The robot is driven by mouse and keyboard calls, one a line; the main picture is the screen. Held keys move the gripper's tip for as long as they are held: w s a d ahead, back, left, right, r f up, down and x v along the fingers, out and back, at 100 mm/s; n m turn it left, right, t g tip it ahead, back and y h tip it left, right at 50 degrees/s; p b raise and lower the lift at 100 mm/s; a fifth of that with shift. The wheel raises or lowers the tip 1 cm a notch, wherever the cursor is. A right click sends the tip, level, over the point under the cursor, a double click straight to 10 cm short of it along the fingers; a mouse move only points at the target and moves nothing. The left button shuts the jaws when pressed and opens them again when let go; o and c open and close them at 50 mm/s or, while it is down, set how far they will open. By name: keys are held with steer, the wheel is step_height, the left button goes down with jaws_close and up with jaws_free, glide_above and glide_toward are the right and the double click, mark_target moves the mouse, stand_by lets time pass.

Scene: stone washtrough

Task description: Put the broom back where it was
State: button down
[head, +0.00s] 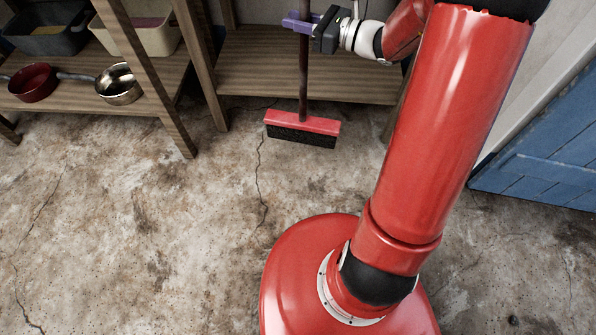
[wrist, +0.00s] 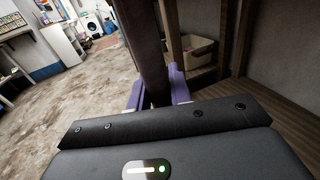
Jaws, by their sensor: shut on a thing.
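The broom (head: 303,122) has a dark handle and a red head with black bristles. In the head view it stands close to upright in front of the wooden shelf, its bristles at or just above the floor; I cannot tell if they touch. My gripper (head: 299,22) has purple fingers and is shut on the broom's handle, well above the head. In the wrist view the handle (wrist: 148,60) rises between the purple fingers (wrist: 156,92). The top of the handle is out of view.
A wooden shelf (head: 290,75) stands just behind the broom. Another shelf at left holds a red pan (head: 33,83), a metal pot (head: 118,84) and bins (head: 140,30). A blue door (head: 545,160) is at right. The cracked floor (head: 130,240) at left is clear.

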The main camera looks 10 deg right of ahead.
mark_target(303, 89)
steer(key=f+b, duration=0.1)
steer(key=f, duration=0.5)
steer(key=a+f+n+g+y+b, duration=0.1)
steer(key=f, duration=0.5)
steer(key=f+g+b, duration=0.1)
steer(key=f+b, duration=0.1)
steer(key=f, duration=0.5)
steer(key=shift+s+a+n+y, duration=0.15)
steer(key=shift+s+n+y, duration=0.15)
steer(key=shift+s, duration=0.05)
steer(key=shift+f, duration=0.2)
steer(key=c, duration=1.3)
jaws_free()
steer(key=shift+r, duration=0.1)
